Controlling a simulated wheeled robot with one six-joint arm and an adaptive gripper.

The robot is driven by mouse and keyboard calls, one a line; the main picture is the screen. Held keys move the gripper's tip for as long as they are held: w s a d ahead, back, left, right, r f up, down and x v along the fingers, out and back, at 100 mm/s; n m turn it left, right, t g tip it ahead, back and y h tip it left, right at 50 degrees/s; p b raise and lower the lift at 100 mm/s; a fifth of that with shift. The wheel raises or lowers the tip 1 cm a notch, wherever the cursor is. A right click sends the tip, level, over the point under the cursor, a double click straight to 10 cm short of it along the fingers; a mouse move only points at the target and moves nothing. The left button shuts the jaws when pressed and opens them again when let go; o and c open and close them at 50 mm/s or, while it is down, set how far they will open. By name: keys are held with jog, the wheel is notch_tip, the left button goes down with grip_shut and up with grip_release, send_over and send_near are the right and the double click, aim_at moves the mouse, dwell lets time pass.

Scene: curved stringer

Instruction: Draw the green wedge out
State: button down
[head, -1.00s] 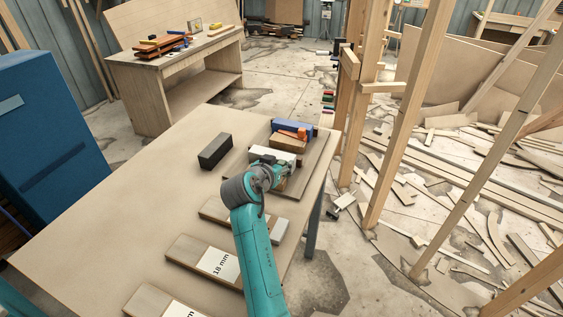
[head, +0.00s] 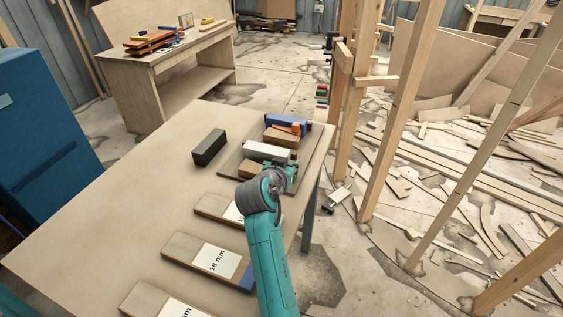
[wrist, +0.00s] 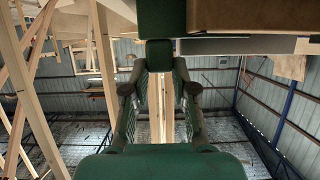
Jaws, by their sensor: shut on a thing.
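In the wrist view a dark green block, which I take to be the green wedge (wrist: 158,52), sits between my fingertips. My gripper (wrist: 159,68) is shut on it. Its far end meets a larger dark green piece (wrist: 162,18) at the top; I cannot tell whether they are one body. In the head view my gripper (head: 287,178) is at the near right edge of a board (head: 231,163) on the table. The wedge is hidden there behind my wrist. A pale grey block (head: 266,151) lies on the board just beyond my gripper.
The board also holds a brown block (head: 281,138), a blue piece (head: 286,120) and an orange piece (head: 285,129). A black block (head: 209,148) stands left of it. Labelled wood planks (head: 187,253) lie nearer. Upright timber posts (head: 394,110) stand right of the table (head: 120,200).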

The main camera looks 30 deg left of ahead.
jog(key=shift+d+f, duration=0.1)
jog(key=shift+d, duration=0.1)
jog(key=c, duration=0.9)
grip_release()
jog(key=shift+d, duration=0.1)
jog(key=shift+s, duration=0.1)
jog(key=shift+s+r, duration=0.25)
jog(key=shift+s, duration=0.1)
jog(key=v, duration=1.1)
jog(key=shift+s+d, duration=0.1)
